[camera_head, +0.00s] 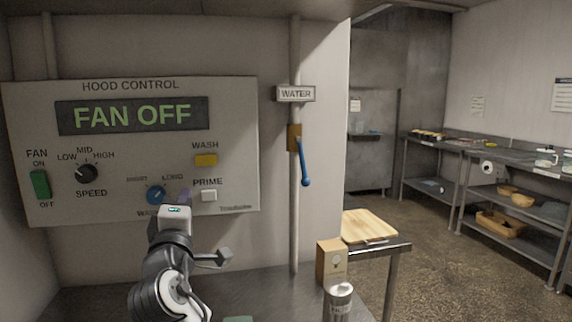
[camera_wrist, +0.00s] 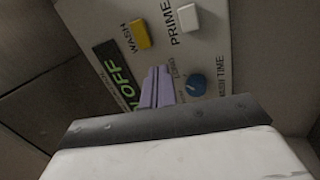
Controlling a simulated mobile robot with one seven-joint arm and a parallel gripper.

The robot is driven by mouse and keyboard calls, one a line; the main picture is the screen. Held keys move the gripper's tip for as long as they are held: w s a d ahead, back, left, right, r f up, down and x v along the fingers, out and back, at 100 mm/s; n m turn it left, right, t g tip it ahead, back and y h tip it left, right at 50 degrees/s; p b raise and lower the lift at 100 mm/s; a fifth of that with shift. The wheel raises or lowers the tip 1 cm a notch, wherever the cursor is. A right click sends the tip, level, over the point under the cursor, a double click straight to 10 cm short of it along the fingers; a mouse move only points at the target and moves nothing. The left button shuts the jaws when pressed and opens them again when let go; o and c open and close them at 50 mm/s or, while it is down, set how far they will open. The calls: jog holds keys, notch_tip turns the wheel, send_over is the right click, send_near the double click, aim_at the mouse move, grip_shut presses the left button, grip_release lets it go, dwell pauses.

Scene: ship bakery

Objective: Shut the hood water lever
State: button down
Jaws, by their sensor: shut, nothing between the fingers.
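The hood water lever (camera_head: 304,165) is a blue handle on a brass valve (camera_head: 294,137) on the vertical pipe, below the WATER sign (camera_head: 295,94). It hangs downward, its lower end slanting a little right of the pipe. My gripper (camera_head: 185,196) is left of the lever, in front of the hood control panel (camera_head: 235,130), near the blue wash time knob (camera_head: 156,194). In the wrist view its purple fingers (camera_wrist: 157,86) are together and empty, with the panel behind them. The lever is not seen in the wrist view.
The panel display (camera_head: 132,115) reads FAN OFF. Below the pipe stand a cardboard box (camera_head: 331,262) and a metal canister (camera_head: 339,302). A cutting board (camera_head: 366,226) lies on a small table to their right. Open floor and steel shelves (camera_head: 520,205) are further right.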

jog(key=w+d+m+g+h+p, duration=0.1)
jog(key=w+d+m+g+h, duration=0.1)
jog(key=w+d+h, duration=0.3)
jog(key=d+h, duration=0.4)
jog(key=d, duration=0.5)
jog(key=shift+w+f+g+h, duration=0.2)
jog(key=shift+f+g+h, duration=0.15)
jog(key=shift+g+h, duration=0.05)
jog(key=p, duration=0.4)
send_near(301, 161)
jog(key=w+a+f, duration=0.2)
jog(key=w, duration=0.2)
jog(key=shift+w+d+r+p, duration=0.1)
jog(key=shift+w+d+p, duration=0.4)
jog(key=shift+w+d, duration=0.3)
jog(key=shift+w+d+r+p, duration=0.15)
jog(key=shift+w+d+p, duration=0.35)
jog(key=shift+w+d, duration=0.25)
